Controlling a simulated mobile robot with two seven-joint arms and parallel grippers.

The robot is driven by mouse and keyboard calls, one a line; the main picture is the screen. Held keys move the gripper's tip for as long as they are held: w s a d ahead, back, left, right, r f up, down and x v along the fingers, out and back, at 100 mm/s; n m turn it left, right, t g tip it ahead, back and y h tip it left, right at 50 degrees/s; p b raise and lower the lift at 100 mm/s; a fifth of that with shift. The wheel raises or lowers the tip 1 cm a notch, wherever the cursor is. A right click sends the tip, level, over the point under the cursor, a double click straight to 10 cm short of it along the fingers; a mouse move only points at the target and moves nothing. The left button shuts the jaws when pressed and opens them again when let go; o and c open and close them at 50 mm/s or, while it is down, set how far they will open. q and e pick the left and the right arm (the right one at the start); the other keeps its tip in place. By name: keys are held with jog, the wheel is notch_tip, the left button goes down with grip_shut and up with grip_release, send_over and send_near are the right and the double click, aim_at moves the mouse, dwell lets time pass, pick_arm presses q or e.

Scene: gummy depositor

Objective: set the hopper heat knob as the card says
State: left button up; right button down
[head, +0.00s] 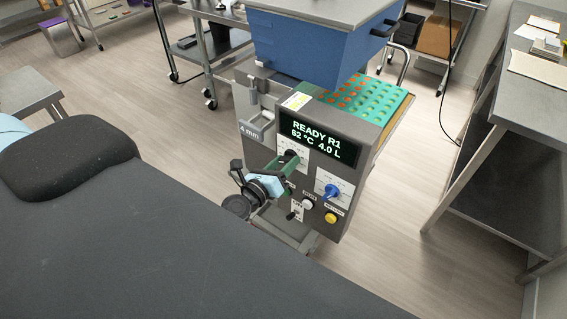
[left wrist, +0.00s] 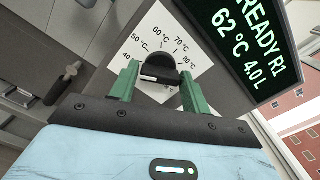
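The hopper heat knob (left wrist: 160,68) is black and sits on a white dial (left wrist: 163,38) marked 40 to 80 °C. Its pointer direction is not clear to me. In the left wrist view my left gripper (left wrist: 160,78) has its green fingers on either side of the knob, with a small gap showing. In the head view the left gripper (head: 286,163) is at the machine's front panel and hides most of the knob. The display (head: 322,142) reads READY R1, 62 °C, 4.0 L. My right gripper is out of view.
A blue knob (head: 330,191) on a second white dial is to the right. Below are a white button (head: 307,204), a yellow button (head: 330,218) and a small black lever (head: 292,215). The blue hopper (head: 310,45) and a green mould tray (head: 370,98) are above and behind.

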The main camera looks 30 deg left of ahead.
pick_arm(q)
jog(key=c, duration=0.5)
jog(key=shift+c, duration=0.2)
